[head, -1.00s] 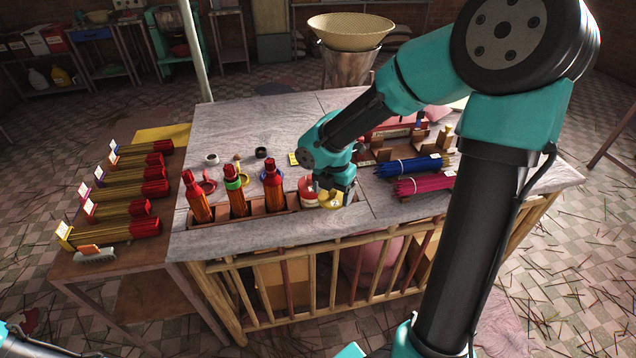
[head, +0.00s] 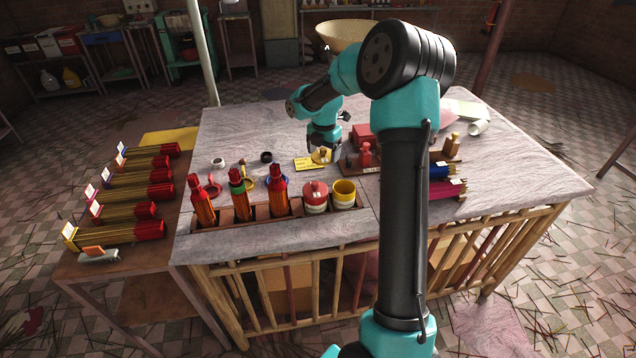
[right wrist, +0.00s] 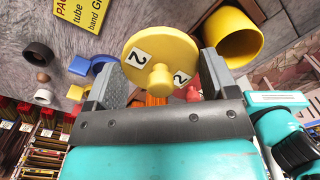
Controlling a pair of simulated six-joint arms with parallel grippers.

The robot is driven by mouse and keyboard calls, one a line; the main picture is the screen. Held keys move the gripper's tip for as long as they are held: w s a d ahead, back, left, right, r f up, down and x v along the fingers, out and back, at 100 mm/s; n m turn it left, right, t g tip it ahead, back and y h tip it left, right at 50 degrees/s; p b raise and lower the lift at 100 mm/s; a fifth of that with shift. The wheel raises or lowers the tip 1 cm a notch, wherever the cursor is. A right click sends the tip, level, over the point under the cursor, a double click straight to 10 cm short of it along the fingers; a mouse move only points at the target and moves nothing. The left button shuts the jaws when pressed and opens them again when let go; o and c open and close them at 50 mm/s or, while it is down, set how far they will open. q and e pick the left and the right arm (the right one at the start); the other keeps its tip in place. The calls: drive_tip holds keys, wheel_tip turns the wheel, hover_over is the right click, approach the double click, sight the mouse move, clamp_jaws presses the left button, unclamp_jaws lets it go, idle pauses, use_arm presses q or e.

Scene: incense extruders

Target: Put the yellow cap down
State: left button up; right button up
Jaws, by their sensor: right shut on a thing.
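My right gripper (head: 322,152) is shut on the yellow cap (head: 320,158), low over the tabletop beside the yellow sign (head: 306,163). In the right wrist view the yellow cap (right wrist: 142,48) is a round disc with a knob and labels marked 2, between the two fingers. I cannot tell whether it touches the table. The yellow cylinder (head: 344,196) stands uncapped in the rack at its right end; its open mouth also shows in the right wrist view (right wrist: 232,28). My left gripper is out of view.
A red-and-white capped cylinder (head: 315,198) and several red-topped extruders (head: 202,203) stand in the rack. Black (head: 266,156) and white (head: 218,162) rings lie behind them. The back left tabletop is clear.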

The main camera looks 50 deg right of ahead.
hover_over(323, 176)
drive_tip(key=s+a, duration=0.2)
drive_tip(key=shift+f, duration=3.15)
drive_tip(key=shift+f, duration=1.85)
drive_tip(key=shift+f, duration=0.15)
drive_tip(key=o, duration=0.8)
wheel_tip(323, 176, up, 12)
drive_tip(key=shift+r, duration=0.15)
